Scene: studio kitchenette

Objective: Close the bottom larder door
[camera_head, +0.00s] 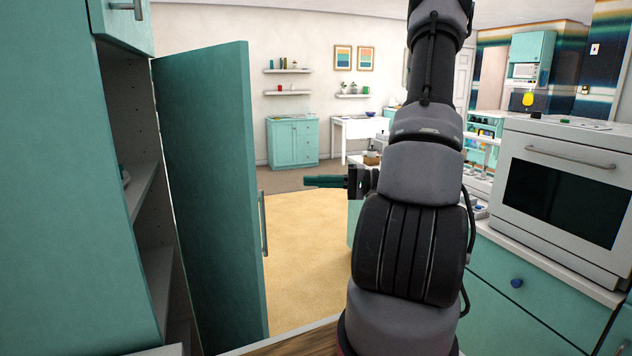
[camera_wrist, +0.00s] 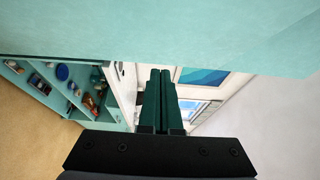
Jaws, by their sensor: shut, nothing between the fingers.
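The bottom larder door (camera_head: 212,190) is a tall teal panel, standing wide open from the larder (camera_head: 70,180) at the left of the head view. Its vertical handle (camera_head: 263,224) is on its free edge, on the side toward my arm. My gripper (camera_head: 306,182) has teal fingers, pointing left toward the door, to the right of its free edge in the picture. The fingers are closed together and empty. In the wrist view the closed fingers (camera_wrist: 160,76) show in the middle, with a teal surface (camera_wrist: 150,30) across the top. I cannot tell whether they touch anything.
Larder shelves (camera_head: 145,190) show inside the opening. My arm fills the middle right. A white oven (camera_head: 565,190) stands on the counter at the right. A teal cabinet (camera_head: 292,142) and a white table stand at the far wall. Tan floor (camera_head: 310,260) beyond the door is clear.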

